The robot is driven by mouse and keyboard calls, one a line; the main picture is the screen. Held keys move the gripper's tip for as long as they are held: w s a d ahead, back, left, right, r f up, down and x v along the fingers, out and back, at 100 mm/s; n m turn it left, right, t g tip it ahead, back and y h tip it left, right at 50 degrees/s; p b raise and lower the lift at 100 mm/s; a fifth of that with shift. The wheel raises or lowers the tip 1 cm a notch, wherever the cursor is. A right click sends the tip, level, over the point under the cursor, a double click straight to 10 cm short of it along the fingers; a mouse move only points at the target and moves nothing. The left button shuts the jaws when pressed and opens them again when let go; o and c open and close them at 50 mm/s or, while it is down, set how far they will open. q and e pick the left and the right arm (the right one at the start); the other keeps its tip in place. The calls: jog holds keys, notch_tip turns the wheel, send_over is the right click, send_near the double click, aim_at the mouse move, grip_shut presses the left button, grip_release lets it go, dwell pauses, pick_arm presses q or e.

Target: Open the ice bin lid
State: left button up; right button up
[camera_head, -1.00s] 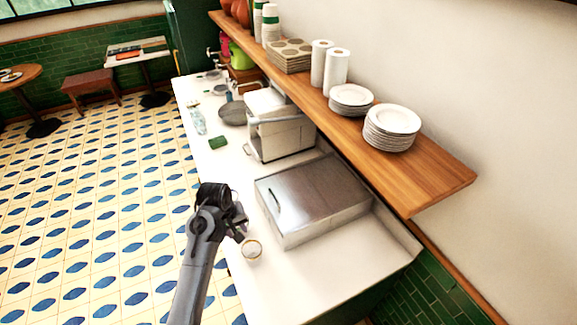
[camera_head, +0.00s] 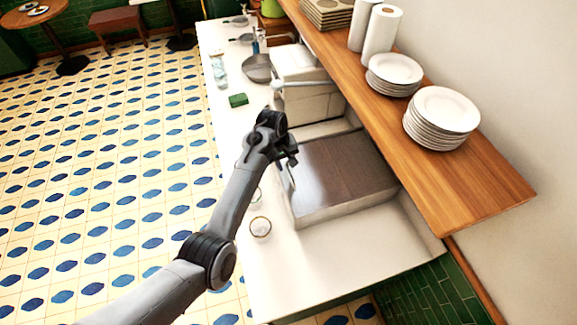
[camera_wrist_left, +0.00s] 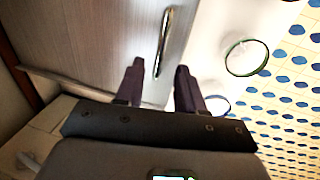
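The ice bin (camera_head: 345,205) is a low metal box set in the white counter, and its lid (camera_head: 345,168) lies flat and closed. The lid's bar handle (camera_head: 291,179) is near its left edge, partly beside my gripper. In the left wrist view the shiny handle (camera_wrist_left: 164,40) stands out from the lid (camera_wrist_left: 90,35). My left gripper (camera_head: 290,158) is over the lid's left edge. In the wrist view my left gripper (camera_wrist_left: 158,72) has its two dark fingers apart, with the handle's near end between their tips. No grip on it shows. My right gripper is out of view.
A round glass (camera_head: 260,227) stands on the counter left of the bin, with another partly behind my arm. A white machine (camera_head: 305,85) stands beyond the bin. A wooden shelf (camera_head: 480,185) with plate stacks (camera_head: 440,118) overhangs the right side.

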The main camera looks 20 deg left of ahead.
aim_at(289, 171)
pick_arm(q)
jog(key=shift+w+d+f, duration=0.15)
jog(key=shift+f, duration=0.8)
jog(key=shift+w+d+f, duration=0.1)
jog(key=shift+f, duration=0.8)
grip_shut()
